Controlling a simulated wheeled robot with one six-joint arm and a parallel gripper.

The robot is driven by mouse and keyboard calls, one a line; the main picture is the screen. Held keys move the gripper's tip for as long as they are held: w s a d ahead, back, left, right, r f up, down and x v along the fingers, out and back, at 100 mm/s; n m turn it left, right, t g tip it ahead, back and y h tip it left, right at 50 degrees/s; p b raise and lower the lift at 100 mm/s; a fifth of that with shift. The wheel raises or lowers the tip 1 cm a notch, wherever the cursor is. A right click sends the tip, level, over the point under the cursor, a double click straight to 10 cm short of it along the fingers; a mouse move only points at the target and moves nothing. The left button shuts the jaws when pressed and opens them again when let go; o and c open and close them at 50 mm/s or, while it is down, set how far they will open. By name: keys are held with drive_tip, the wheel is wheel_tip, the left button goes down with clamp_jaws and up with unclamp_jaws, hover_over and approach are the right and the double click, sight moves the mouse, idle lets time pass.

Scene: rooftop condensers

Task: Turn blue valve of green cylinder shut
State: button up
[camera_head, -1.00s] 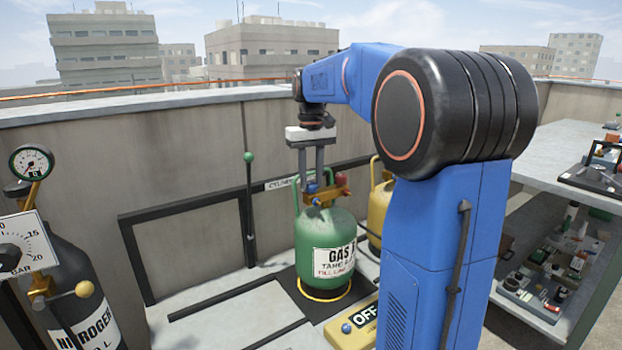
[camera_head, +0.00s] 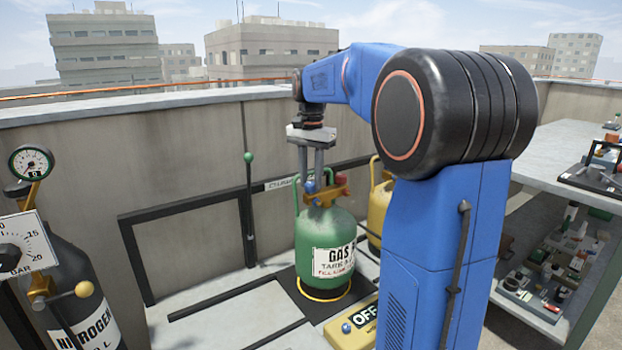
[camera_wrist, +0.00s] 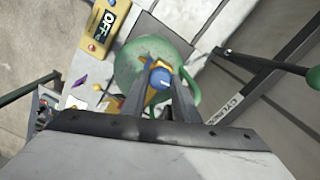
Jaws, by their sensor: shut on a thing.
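The green cylinder (camera_head: 322,240) stands upright on a dark mat, with a "GAS" label on its side; it also shows from above in the wrist view (camera_wrist: 140,62). Its brass valve block carries the blue valve (camera_head: 310,187) on the left and a red knob (camera_head: 341,180) on the right. My gripper (camera_head: 311,183) points down over the cylinder, shut on the blue valve. In the wrist view the blue valve (camera_wrist: 161,79) sits between the two fingers, and a white mark shows on its top.
A yellow cylinder (camera_head: 378,205) stands behind to the right. A yellow box marked "OFF" (camera_head: 352,322) lies in front. A dark nitrogen cylinder (camera_head: 75,290) with gauges is at the left. A green-knobbed lever (camera_head: 249,200) stands by the wall. A cluttered bench (camera_head: 560,165) is at the right.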

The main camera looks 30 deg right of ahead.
sight(311, 183)
drive_tip(key=shift+m, duration=1.1)
drive_tip(key=o, duration=1.1)
drive_tip(key=shift+c, duration=0.2)
drive_tip(key=shift+r, duration=0.15)
wheel_tip(311, 183, up, 17)
drive_tip(key=shift+a, duration=0.1)
